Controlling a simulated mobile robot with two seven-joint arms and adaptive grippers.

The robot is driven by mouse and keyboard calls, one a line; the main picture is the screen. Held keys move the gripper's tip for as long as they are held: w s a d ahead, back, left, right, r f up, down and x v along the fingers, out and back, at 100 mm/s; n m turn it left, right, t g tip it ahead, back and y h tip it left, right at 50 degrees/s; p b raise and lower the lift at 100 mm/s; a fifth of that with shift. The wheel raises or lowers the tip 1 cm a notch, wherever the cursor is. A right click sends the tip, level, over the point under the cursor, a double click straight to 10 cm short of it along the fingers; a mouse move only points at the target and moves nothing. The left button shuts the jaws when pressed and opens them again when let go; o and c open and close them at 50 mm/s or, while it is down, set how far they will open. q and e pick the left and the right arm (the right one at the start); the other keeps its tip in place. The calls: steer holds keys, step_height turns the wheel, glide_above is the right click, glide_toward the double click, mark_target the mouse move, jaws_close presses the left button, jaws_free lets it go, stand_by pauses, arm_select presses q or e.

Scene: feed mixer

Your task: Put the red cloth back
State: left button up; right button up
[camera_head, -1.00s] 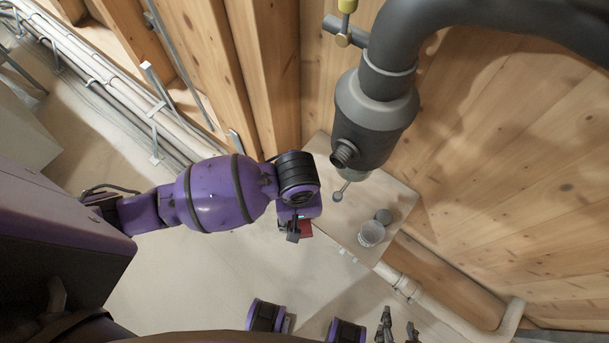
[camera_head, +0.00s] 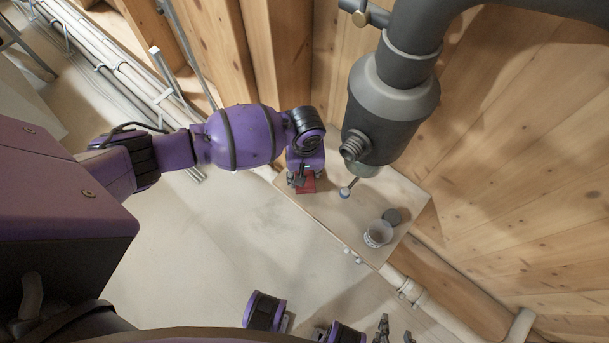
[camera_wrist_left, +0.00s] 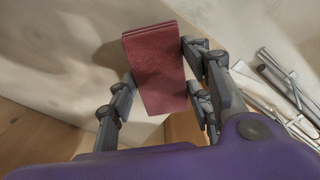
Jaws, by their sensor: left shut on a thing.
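The red cloth (camera_head: 308,184) is a small folded piece. It also shows in the left wrist view as a flat folded rectangle (camera_wrist_left: 155,62). My left gripper (camera_head: 299,181) is shut on it, with its fingers on both sides of the cloth in the left wrist view (camera_wrist_left: 160,88). In the head view the cloth is over the left end of a pale board (camera_head: 325,213); I cannot tell whether it touches. My right gripper (camera_head: 395,332) shows only partly at the bottom edge, its fingers apart and nothing seen between them.
A dark grey mixer pipe (camera_head: 390,110) with a threaded outlet hangs above the board, close right of my left gripper. Wooden walls (camera_head: 500,160) stand behind. Board between cloth and cup is bare.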

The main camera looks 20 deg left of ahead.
arm_select(q)
steer(key=shift+s+f, duration=0.15)
steer(key=shift+f, duration=1.2)
steer(key=shift+f, duration=0.15)
steer(key=o, duration=1.1)
step_height(320, 180, up, 12)
steer(key=shift+d+f+p, duration=0.1)
steer(key=shift+f+p, duration=0.1)
steer(key=shift+p, duration=0.95)
steer(key=shift+s+r, duration=0.1)
steer(key=shift+r, duration=0.25)
